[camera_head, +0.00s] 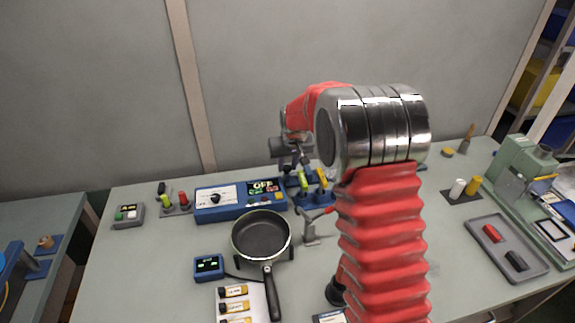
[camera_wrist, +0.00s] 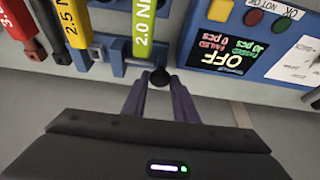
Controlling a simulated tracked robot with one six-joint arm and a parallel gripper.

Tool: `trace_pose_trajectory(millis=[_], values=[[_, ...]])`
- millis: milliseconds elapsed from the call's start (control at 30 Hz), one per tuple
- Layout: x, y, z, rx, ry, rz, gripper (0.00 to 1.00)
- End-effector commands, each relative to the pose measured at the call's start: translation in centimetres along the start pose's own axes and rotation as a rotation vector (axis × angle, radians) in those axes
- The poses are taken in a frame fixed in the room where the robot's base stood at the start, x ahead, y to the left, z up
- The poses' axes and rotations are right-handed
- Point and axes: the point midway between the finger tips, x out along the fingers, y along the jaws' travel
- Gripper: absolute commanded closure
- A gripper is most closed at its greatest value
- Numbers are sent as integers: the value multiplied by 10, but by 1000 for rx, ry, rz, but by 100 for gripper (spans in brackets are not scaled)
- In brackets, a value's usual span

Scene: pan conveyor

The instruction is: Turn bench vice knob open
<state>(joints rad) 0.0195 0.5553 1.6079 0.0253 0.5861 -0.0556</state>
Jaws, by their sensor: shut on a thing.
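In the wrist view, a small round black knob (camera_wrist: 159,77) sits between the tips of my gripper (camera_wrist: 160,83). The two grey-purple fingers slant in from both sides and are shut on it. A blue block (camera_wrist: 115,57) with metal parts lies just beyond and to the left; this may be the bench vice, but its jaws cannot be made out. In the head view my gripper (camera_head: 299,167) is at the back of the bench, above blue fixtures (camera_head: 315,199). My arm hides part of that area, and the knob cannot be made out there.
Handles marked 2.0 N (camera_wrist: 144,25) and 2.5 N (camera_wrist: 71,22) stand close to the fingers. A blue control box (camera_head: 228,210) reading OFF is to the left. A pan (camera_head: 262,237) and a red-handled clamp (camera_head: 311,232) are in front. A grey tray (camera_head: 493,255) lies right.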

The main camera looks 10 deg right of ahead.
Motion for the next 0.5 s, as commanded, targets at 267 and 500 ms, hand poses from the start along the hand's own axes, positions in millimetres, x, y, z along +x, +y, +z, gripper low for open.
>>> trace_pose_trajectory(millis=[267,500], values=[[0,2,0,-80,-2,-33,96],[1,2,1,-169,-4,-70,96]])
